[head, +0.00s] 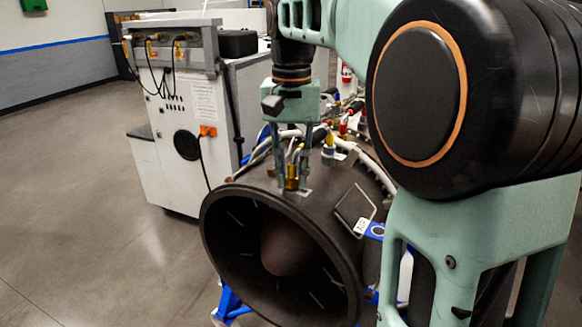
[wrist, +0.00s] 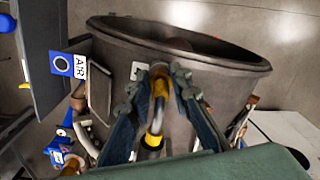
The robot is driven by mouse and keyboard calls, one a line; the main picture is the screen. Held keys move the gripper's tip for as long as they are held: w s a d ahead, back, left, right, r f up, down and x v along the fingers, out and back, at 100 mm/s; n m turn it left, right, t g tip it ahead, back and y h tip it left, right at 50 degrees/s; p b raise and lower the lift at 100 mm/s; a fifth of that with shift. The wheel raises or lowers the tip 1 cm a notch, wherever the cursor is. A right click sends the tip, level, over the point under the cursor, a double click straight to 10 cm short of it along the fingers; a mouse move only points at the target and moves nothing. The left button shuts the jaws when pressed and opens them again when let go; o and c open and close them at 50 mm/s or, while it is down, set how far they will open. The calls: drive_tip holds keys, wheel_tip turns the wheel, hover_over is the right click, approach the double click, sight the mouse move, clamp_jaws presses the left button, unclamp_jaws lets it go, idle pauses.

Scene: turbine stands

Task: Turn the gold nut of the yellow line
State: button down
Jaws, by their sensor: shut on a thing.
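My gripper (head: 291,184) points straight down at the top of the dark turbine casing (head: 232,198), close to its front rim. Its two fingers are shut on the gold nut (head: 291,171), which shows as a small gold piece between them. In the wrist view my gripper (wrist: 159,84) closes from both sides around the gold nut (wrist: 161,92). The yellow line (wrist: 153,142), a metal tube with a yellow band, runs from the nut towards my palm. The fingers hide the nut's sides.
Behind the gripper are more hoses and fittings, including a yellow-banded one (head: 329,144). A white cabinet (head: 170,140) with cables stands at the back left. A blue AIR tag (head: 375,230) sits on the casing's right. The floor at left is clear.

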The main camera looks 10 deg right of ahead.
drive_tip(key=shift+n, duration=0.6)
drive_tip(key=c, duration=1.7)
unclamp_jaws()
drive_tip(key=shift+c, duration=0.2)
wheel_tip(320, 180, up, 12)
